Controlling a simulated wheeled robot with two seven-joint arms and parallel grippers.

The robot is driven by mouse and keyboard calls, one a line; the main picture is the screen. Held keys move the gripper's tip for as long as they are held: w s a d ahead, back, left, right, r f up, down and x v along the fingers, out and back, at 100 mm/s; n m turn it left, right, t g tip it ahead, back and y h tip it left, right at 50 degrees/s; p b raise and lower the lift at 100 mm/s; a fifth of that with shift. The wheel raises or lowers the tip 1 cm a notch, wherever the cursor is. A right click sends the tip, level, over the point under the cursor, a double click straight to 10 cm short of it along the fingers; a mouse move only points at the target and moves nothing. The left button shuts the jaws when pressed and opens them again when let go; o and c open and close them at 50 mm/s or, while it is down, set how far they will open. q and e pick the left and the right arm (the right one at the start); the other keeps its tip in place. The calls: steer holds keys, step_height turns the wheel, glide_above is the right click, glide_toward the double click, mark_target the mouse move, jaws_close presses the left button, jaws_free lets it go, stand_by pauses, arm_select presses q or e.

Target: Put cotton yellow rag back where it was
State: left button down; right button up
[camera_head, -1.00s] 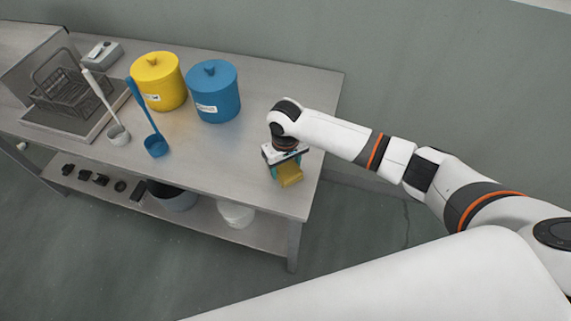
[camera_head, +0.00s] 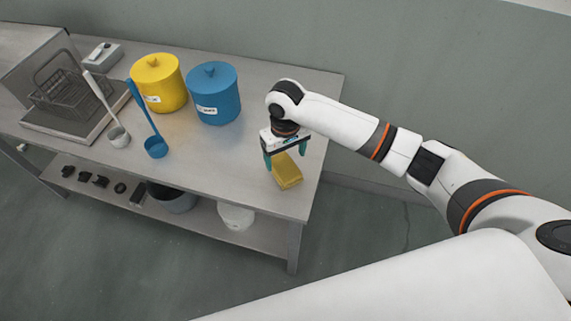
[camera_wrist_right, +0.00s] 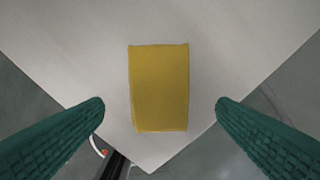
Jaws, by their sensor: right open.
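The yellow rag (camera_head: 287,172) is a small folded block lying on the right end of the metal table, near its front edge. It also shows in the right wrist view (camera_wrist_right: 159,88), flat on the table top between the two green fingers but touching neither. My right gripper (camera_head: 286,160) is open and empty, above and just behind the rag in the head view. Its fingertips also show in the right wrist view (camera_wrist_right: 160,104), wide apart on both sides of the rag. My left gripper is not in view.
On the metal table (camera_head: 225,157) stand a yellow lidded pot (camera_head: 160,85), a blue lidded pot (camera_head: 213,95), a white ladle (camera_head: 117,136), a blue ladle (camera_head: 155,147) and a tank with a wire basket (camera_head: 68,88). A lower shelf holds buckets. The table between the blue pot and rag is clear.

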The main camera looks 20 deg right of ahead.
mark_target(286, 168)
step_height(286, 168, up, 6)
steer(key=shift+r, duration=0.2)
stand_by(0.4)
